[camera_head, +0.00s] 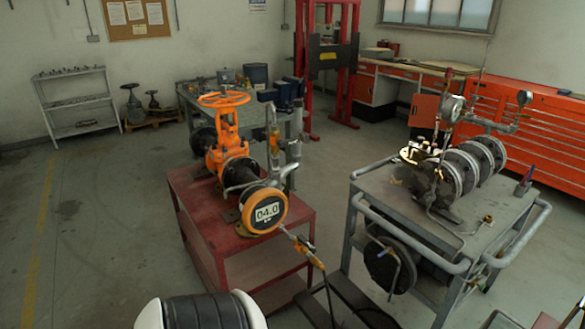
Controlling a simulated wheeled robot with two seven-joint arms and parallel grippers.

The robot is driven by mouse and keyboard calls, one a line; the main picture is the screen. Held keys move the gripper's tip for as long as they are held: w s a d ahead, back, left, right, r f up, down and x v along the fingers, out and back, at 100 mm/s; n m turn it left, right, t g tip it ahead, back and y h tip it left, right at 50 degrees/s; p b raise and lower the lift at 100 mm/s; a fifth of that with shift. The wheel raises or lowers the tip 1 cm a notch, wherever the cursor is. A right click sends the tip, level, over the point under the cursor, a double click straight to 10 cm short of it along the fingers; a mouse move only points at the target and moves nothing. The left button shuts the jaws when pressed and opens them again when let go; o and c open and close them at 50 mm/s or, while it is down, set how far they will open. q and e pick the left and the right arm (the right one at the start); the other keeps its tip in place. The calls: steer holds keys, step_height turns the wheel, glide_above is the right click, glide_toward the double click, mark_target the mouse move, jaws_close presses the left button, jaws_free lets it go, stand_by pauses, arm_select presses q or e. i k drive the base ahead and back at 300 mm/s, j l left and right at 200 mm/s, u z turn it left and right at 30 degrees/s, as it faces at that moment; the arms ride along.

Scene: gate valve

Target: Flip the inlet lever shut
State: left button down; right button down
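An orange gate valve (225,140) with an orange handwheel (223,99) stands on a red bench (195,205). A small orange-yellow lever fitting (303,246) sits on the hose line to the right of the gauge. Another small orange part (274,141) shows on the upright pipe behind. I cannot tell for certain which is the inlet lever, or whether it is open or shut. Neither of my grippers shows in this view.
A grey cart (357,205) with tube rails carries flanged pipework (462,170) on the right, close to the red bench. A dark hose (328,295) hangs between them. A red press frame (300,70) and red cabinets (540,125) stand behind. The floor at left (90,220) is clear.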

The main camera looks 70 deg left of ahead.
mark_target(301, 239)
steer(key=u, duration=1.95)
